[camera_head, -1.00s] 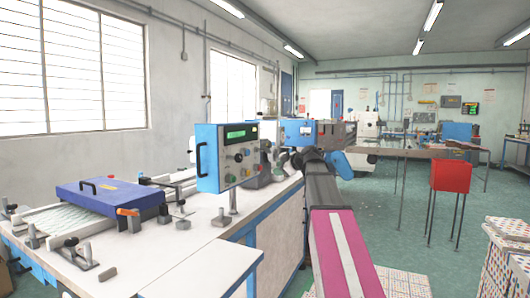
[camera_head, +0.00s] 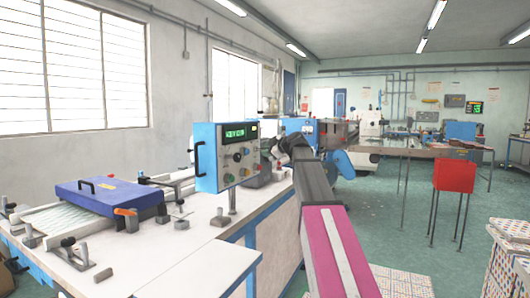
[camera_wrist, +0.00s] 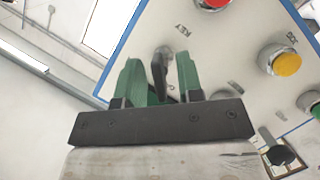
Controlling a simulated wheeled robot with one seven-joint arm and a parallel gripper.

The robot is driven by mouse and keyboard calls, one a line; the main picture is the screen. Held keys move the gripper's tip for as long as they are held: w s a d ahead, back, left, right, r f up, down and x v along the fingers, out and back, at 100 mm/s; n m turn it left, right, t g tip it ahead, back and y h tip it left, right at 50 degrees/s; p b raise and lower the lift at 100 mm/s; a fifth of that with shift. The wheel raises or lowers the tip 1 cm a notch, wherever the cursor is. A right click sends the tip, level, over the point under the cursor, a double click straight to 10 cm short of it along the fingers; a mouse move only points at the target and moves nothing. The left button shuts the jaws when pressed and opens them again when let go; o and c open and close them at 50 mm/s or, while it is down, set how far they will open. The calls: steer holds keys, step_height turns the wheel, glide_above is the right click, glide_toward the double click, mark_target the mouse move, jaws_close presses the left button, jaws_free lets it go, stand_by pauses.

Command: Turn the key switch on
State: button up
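The control box (camera_head: 207,160) has a blue edge and stands on the white bench. A green display and several buttons show on its face. In the wrist view its white panel (camera_wrist: 222,62) fills the upper right, with the printed word KEY beside a dark grey key switch (camera_wrist: 161,66). My gripper (camera_wrist: 160,72) has two green fingers, one on each side of the key, with a visible gap to both. It is open and holds nothing. In the head view the key is too small to make out, and my arm reaches to the right side of the box.
A red button (camera_wrist: 212,3), a yellow button (camera_wrist: 279,61) and a green button (camera_wrist: 309,101) sit on the panel right of the key. A blue clamp plate (camera_head: 105,199) lies on the bench at left. A red box on legs (camera_head: 453,175) stands at right.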

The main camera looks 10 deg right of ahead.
steer(key=shift+x, duration=0.85)
jaws_close()
